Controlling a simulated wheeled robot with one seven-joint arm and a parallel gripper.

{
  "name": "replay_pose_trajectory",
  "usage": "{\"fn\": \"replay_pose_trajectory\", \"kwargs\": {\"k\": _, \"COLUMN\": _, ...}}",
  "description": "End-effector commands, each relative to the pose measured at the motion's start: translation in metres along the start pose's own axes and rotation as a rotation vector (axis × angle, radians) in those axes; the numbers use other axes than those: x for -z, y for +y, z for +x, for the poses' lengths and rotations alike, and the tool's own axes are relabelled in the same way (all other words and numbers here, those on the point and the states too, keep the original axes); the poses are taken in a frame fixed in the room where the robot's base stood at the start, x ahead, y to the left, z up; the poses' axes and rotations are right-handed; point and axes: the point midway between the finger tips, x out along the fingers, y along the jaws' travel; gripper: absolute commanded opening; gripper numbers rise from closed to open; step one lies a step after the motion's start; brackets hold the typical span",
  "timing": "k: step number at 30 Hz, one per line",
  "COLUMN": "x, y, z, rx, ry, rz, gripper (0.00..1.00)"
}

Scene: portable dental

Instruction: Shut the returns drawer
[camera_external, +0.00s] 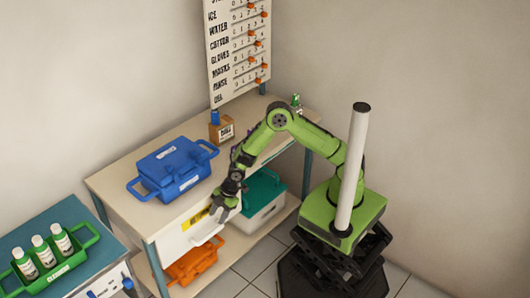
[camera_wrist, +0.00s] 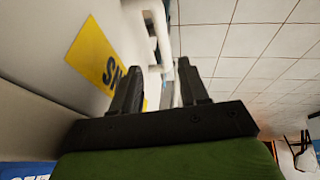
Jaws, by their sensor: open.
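The white drawer (camera_external: 176,243) is under the worktop of the bench, with a yellow label (camera_external: 196,217) near its top edge and a pale handle (camera_external: 207,239) on its front. How far it stands out is hard to tell. In the wrist view the yellow label (camera_wrist: 98,53) shows at the left on a white face, its letters partly cut off. My gripper (camera_external: 226,213) is at the right end of the drawer, by the label. In the wrist view my gripper (camera_wrist: 162,85) has its two dark fingers apart with nothing held between them. Contact with the drawer cannot be told.
A blue case (camera_external: 172,168) stands on the worktop above, and a small brown box (camera_external: 221,130) stands behind. A teal-lidded bin (camera_external: 262,203) and an orange crate (camera_external: 191,266) are on the lower shelf. A green bottle tray (camera_external: 82,240) stands on the left table. Tiled floor lies in front.

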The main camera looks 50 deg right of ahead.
Motion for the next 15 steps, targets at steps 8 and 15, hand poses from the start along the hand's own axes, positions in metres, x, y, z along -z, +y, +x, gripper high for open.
{"fn": "replay_pose_trajectory", "kwargs": {"k": 8, "x": 0.000, "y": 0.002, "z": -0.067, "rx": -0.004, "ry": -0.001, "rz": 0.001, "gripper": 0.44}}
{"fn": "replay_pose_trajectory", "kwargs": {"k": 15, "x": -0.001, "y": 0.001, "z": -0.076, "rx": -0.002, "ry": -0.002, "rz": 0.002, "gripper": 0.44}}
